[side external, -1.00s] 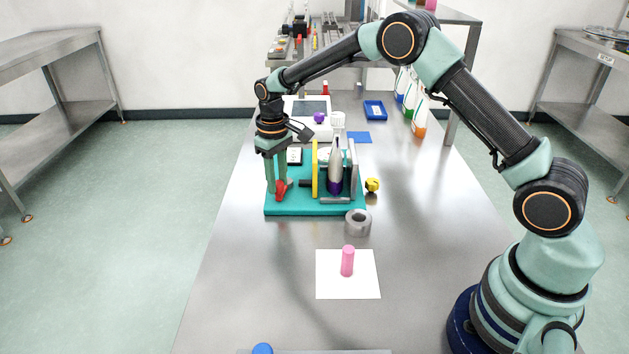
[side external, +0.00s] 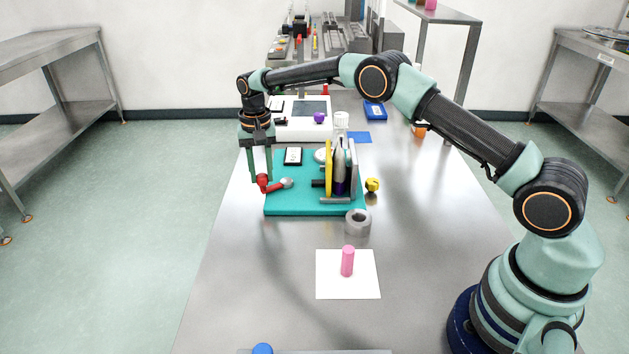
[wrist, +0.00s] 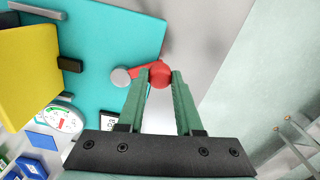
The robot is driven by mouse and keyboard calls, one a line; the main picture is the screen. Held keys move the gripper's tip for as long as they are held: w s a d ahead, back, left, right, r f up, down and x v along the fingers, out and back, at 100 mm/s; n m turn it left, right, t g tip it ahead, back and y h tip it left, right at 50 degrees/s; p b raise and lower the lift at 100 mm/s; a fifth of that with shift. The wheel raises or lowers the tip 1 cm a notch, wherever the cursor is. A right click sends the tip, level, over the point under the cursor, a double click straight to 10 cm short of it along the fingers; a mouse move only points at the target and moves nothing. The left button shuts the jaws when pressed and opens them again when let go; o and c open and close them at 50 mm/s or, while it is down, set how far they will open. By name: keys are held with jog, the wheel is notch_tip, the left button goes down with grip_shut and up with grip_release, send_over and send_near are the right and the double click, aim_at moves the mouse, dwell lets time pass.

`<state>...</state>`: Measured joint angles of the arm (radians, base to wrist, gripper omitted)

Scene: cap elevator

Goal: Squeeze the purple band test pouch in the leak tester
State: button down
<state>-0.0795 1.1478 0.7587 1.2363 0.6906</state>
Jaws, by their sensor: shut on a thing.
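The leak tester has a teal base (side external: 300,208), a yellow plate (side external: 328,168), a grey upright plate (side external: 353,170) and a red lever with a round knob (side external: 262,182). The test pouch (side external: 340,170), grey-white with a purple band low down, stands upright between the two plates. The yellow plate is close against it and partly hides it. My gripper (side external: 261,180) points down at the base's left edge, shut on the red knob. The wrist view shows the red knob (wrist: 160,76) between my fingertips and the yellow plate (wrist: 25,75) at left.
A yellow knob (side external: 372,185) sits right of the tester and a grey ring (side external: 358,222) in front of it. A pink cylinder (side external: 347,261) stands on a white sheet. A dial gauge (wrist: 62,118) shows in the wrist view. The front left of the table is clear.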

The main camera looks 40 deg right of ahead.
jog(key=shift+w+r+m, duration=0.1)
jog(key=shift+w+m, duration=0.15)
jog(key=shift+m, duration=0.05)
dwell(0.4)
jog(key=c, duration=0.6)
grip_release()
jog(key=shift+o, duration=0.2)
notch_tip(320, 180, up, 12)
jog(key=shift+d, duration=0.1)
